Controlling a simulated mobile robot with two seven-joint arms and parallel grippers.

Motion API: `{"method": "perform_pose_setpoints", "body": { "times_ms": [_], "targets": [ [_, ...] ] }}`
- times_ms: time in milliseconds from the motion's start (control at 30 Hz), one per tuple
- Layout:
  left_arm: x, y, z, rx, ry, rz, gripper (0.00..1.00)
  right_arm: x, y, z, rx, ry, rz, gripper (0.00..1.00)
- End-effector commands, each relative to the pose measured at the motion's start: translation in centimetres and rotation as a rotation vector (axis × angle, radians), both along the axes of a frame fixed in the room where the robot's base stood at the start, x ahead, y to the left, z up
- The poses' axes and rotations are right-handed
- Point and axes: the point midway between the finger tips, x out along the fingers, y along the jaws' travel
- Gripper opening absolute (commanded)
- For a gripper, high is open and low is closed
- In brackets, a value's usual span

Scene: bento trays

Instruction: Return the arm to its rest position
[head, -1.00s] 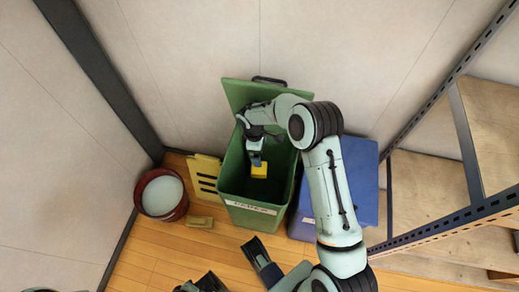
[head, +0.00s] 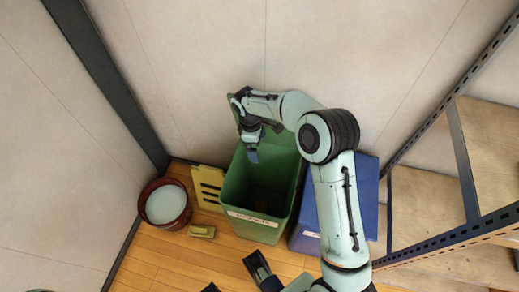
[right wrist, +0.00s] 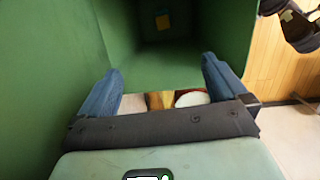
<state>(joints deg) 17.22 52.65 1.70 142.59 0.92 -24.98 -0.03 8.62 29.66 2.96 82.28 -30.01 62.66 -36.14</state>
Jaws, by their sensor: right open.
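My right arm reaches in from the lower right of the head view. My right gripper (head: 252,155) is at the back of the open green bin (head: 258,228), by its raised lid, pointing down. It is open, with nothing between the fingers. In the right wrist view the two blue fingers (right wrist: 162,80) are spread apart, with the green bin wall around them.
A blue bin (head: 367,205) stands right of the green bin, partly behind my arm. A red-brown bucket (head: 183,214), a yellow slotted panel (head: 208,184) and a small yellowish block (head: 201,231) are at left. A metal-framed shelf (head: 430,205) stands at right.

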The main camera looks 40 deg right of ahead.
Motion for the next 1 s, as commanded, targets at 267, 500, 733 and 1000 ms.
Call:
{"method": "perform_pose_setpoints", "body": {
  "times_ms": [267,500,733,1000],
  "targets": [
    [-0.1,0.0,0.0,0.0,0.002,-0.001,0.0,0.0,0.1,0.5,0.0,0.001,0.0,0.99],
    [0.0,0.0,0.0,0.001,0.001,0.0,0.0,0.0,0.0,0.5,0.0,0.001,0.0,0.99],
    [0.0,0.0,2.6,-0.001,0.002,-0.002,0.0,-1.5,2.5,-1.8,0.07,0.005,-0.051,0.99],
    [1.4,0.0,11.9,-0.006,0.011,-0.01,0.0,-11.7,13.1,-7.1,0.318,0.04,-0.473,0.99]
  ]
}}
